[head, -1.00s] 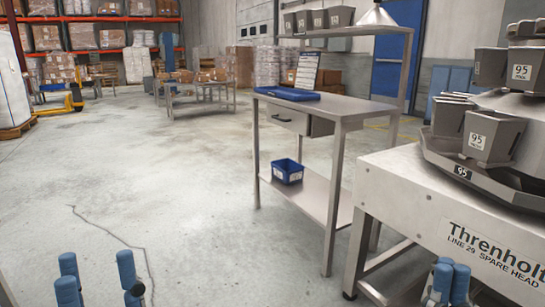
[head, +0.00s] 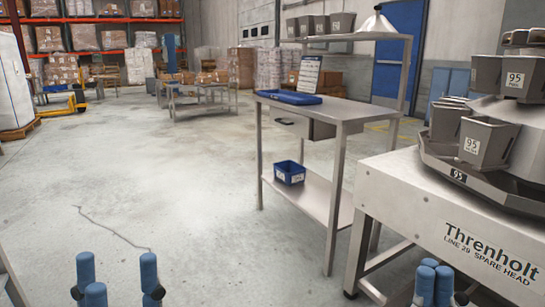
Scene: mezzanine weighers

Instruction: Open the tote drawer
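My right gripper (head: 433,282) is at the bottom right, in front of the weigher's base.
A blue tray (head: 289,97) and a sign (head: 308,73) are on the bench top. A blue tote (head: 289,172) stands on the lower shelf. The weigher base (head: 400,190) stands close on the right. The floor (head: 180,165) left of the bench is clear.

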